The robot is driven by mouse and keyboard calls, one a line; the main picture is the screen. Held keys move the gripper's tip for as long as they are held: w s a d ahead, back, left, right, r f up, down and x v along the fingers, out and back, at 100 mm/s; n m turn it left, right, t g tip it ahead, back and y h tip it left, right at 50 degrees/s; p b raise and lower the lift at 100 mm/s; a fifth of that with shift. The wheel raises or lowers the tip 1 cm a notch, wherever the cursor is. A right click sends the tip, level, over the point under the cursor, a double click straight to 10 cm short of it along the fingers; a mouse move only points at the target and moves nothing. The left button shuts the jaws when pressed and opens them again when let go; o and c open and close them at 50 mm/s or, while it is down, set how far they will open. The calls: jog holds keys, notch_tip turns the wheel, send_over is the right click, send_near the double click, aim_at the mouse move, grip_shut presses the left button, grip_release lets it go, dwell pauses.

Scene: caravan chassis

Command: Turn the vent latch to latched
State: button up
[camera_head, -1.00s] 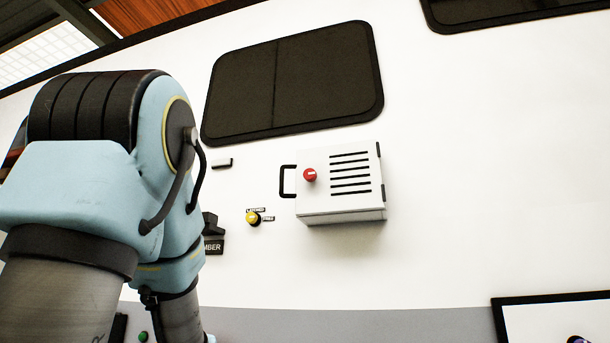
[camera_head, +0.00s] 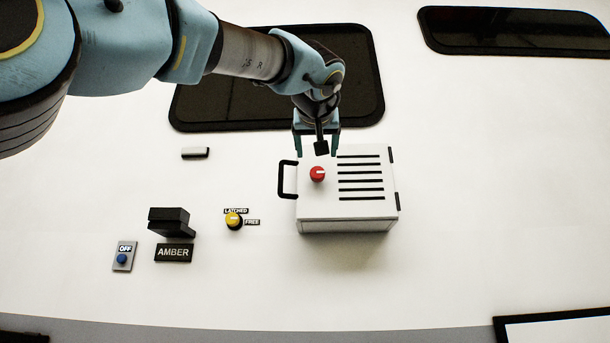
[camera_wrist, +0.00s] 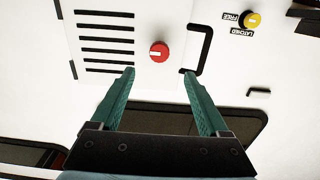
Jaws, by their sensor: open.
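A yellow knob (camera_head: 233,219) on a dark base sits on the white wall, with a LATCHED label above it and a FREE label to its right. It also shows at the upper right of the wrist view (camera_wrist: 252,19). Its exact pointer direction is too small to tell. A red knob (camera_head: 317,174) with a white mark is on the face of the white slotted vent box (camera_head: 345,212). My gripper (camera_head: 319,152) is open and empty near the box's upper edge. In the wrist view, the red knob (camera_wrist: 159,51) appears just beyond and between the fingertips (camera_wrist: 159,74).
A black handle (camera_head: 286,180) sticks out at the box's left. Left of the yellow knob are a black block (camera_head: 171,220), an AMBER sign (camera_head: 174,253) and a blue button marked OFF (camera_head: 122,257). A dark window (camera_head: 225,95) lies behind my arm. The wall right of the box is clear.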

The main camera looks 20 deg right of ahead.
aim_at(317, 173)
jog(key=p+x, duration=0.4)
jog(key=x, duration=0.5)
jog(key=shift+w+d+r, duration=0.1)
jog(key=shift+w+d+p, duration=0.3)
jog(key=shift+w, duration=0.35)
grip_shut()
